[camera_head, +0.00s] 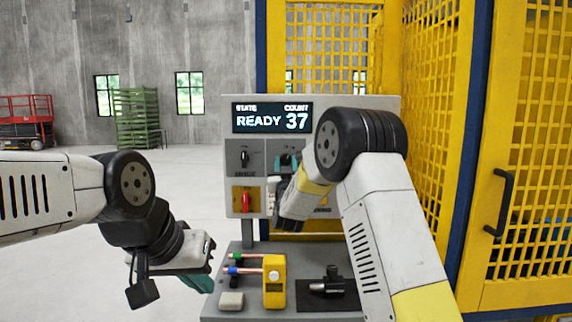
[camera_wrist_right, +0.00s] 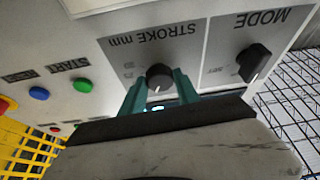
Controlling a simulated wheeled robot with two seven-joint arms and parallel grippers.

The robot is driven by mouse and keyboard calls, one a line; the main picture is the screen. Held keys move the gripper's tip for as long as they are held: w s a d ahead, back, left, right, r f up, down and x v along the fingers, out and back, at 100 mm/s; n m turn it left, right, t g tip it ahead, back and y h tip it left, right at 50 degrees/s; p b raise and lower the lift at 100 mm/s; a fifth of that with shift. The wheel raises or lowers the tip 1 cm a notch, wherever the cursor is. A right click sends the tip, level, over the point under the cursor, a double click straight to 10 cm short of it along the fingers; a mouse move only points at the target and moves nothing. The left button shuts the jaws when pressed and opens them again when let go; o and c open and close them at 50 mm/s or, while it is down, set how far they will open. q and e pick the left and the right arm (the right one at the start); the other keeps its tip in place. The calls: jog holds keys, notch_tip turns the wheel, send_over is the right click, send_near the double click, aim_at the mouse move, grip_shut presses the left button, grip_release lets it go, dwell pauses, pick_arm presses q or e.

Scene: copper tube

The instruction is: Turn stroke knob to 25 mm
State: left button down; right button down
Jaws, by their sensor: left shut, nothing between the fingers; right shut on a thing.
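The black round stroke knob (camera_wrist_right: 158,76) sits on a grey plate labelled STROKE mm in the right wrist view, which is upside down. My right gripper (camera_wrist_right: 160,88) has its teal fingers on both sides of this knob and is shut on it. The scale marks beside the knob are small and partly hidden, so its setting cannot be read. In the head view my right gripper (camera_head: 288,161) is at the panel and mostly covers the knob. My left gripper (camera_head: 199,279) is shut and empty, low at the left of the bench.
A mode knob (camera_wrist_right: 255,62) is beside the stroke knob. Green (camera_wrist_right: 83,85) and blue (camera_wrist_right: 39,93) buttons lie further left. The display (camera_head: 272,118) reads READY, 37. A grey bench (camera_head: 243,309) holds a yellow device (camera_head: 274,275) and a dark fixture (camera_head: 333,283). A yellow mesh fence stands right.

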jog(key=shift+m+h, duration=0.4)
jog(key=shift+m, duration=0.1)
jog(key=m+h, duration=0.2)
jog(key=m, duration=0.2)
jog(key=m+h, duration=0.2)
jog(key=m, duration=0.2)
jog(key=shift+a+g, duration=0.2)
jog(key=shift+g, duration=0.2)
jog(key=m+g+h, duration=0.1)
jog(key=m, duration=0.2)
jog(key=m+g+h, duration=0.1)
jog(key=m, duration=0.3)
jog(key=shift+a+r+h, duration=0.1)
jog(key=shift+h, duration=0.3)
jog(key=shift+m, duration=0.3)
jog(key=c, duration=0.9)
grip_release()
jog(key=v, duration=0.8)
